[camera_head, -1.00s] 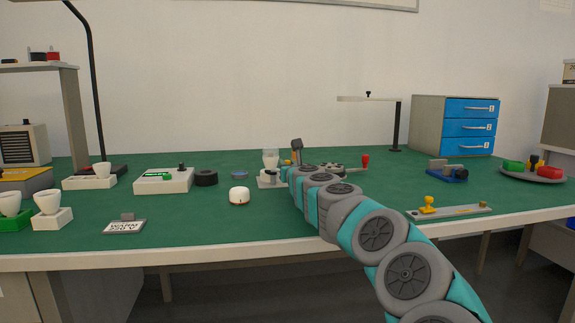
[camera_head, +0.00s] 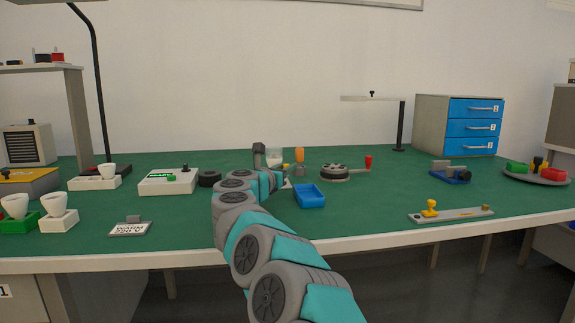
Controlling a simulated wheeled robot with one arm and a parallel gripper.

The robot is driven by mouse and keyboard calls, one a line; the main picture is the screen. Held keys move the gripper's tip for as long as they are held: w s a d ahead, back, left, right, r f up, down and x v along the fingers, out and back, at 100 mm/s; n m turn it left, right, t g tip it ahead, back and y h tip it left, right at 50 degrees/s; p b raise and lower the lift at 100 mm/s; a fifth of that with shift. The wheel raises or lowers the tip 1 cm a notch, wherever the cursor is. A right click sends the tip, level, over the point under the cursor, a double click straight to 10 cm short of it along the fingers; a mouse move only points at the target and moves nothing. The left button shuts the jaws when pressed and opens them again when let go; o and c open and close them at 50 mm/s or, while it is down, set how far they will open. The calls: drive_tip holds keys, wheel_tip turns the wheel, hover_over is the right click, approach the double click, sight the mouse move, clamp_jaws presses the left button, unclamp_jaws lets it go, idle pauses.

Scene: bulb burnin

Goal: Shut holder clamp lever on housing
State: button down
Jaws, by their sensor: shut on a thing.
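The housing (camera_head: 275,156), a pale translucent cup shape, stands upright in its holder at the middle back of the bench. Only a light edge of the holder base (camera_head: 288,184) shows, right of my arm. A small yellow piece, apparently the clamp lever (camera_head: 286,166), shows beside the housing. My gripper (camera_head: 277,172) is at the holder, just left of and below this yellow piece. It is shut on what appears to be the lever. My own arm hides the fingertips and most of the holder, so the exact contact and the lever's angle cannot be made out.
A blue tray (camera_head: 310,196) lies close right of my arm. An orange-handled thing (camera_head: 299,156) stands behind it. A dark round fixture with a red knob (camera_head: 334,172) is farther right. A white box (camera_head: 168,181) and black ring (camera_head: 209,178) are left.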

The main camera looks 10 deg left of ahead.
drive_tip(key=shift+s+a+r+m+h, duration=0.15)
drive_tip(key=shift+m+h, duration=0.15)
drive_tip(key=shift+h, duration=0.2)
drive_tip(key=c, duration=0.7)
unclamp_jaws()
drive_tip(key=shift+c, duration=0.2)
drive_tip(key=b+v, duration=0.1)
drive_tip(key=v, duration=0.6)
drive_tip(key=shift+s+a, duration=0.1)
drive_tip(key=shift+a, duration=0.05)
drive_tip(key=shift+s, duration=0.25)
